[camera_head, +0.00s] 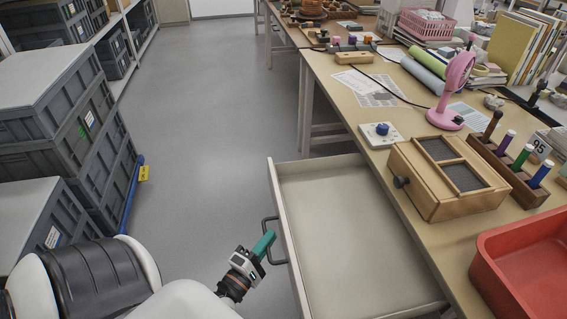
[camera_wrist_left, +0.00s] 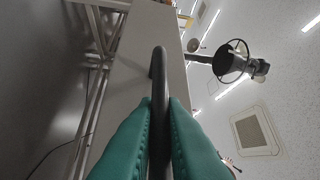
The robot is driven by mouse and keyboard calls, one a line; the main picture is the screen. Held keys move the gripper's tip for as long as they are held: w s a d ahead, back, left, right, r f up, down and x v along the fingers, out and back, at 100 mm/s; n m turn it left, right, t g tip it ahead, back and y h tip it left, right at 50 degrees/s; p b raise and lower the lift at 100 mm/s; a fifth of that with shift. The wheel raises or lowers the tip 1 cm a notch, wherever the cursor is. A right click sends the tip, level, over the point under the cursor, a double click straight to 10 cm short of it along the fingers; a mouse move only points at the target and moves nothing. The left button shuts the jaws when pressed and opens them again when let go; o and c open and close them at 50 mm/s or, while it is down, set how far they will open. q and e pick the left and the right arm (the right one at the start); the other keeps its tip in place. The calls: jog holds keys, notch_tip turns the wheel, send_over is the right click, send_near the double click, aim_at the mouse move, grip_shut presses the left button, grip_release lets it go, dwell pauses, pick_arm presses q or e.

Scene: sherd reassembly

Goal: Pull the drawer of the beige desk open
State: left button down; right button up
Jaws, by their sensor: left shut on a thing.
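The beige desk (camera_head: 349,92) runs along the right in the head view. Its drawer (camera_head: 335,215) stands well out from the desk and looks empty inside. A dark handle (camera_head: 265,228) is on the drawer's front. My left gripper (camera_head: 266,243) is at the handle, with green fingers. In the left wrist view the fingers (camera_wrist_left: 160,125) are shut on the handle (camera_wrist_left: 160,75), one on each side of the bar. The drawer front (camera_wrist_left: 124,105) shows behind the handle. My right gripper is not in view.
On the desk are a wooden box (camera_head: 430,205) with a knob, a red tray (camera_head: 530,265), a pink fan (camera_head: 455,85) and a rack of coloured pegs (camera_head: 505,170). Grey crates (camera_head: 65,130) are stacked on the left. The grey floor (camera_head: 205,140) between is clear.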

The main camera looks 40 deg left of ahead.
pick_arm(q)
jog(key=shift+s+a, duration=0.2)
jog(key=c, duration=1.5)
grip_release()
jog(key=s+d+f, duration=0.1)
jog(key=s, duration=1)
jog(key=shift+s+d+f, duration=0.3)
jog(key=shift+s+f, duration=0.05)
jog(key=shift+s, duration=0.05)
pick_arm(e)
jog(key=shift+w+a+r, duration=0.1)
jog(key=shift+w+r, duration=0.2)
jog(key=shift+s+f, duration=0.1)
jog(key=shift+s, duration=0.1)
pick_arm(q)
jog(key=shift+f, duration=0.1)
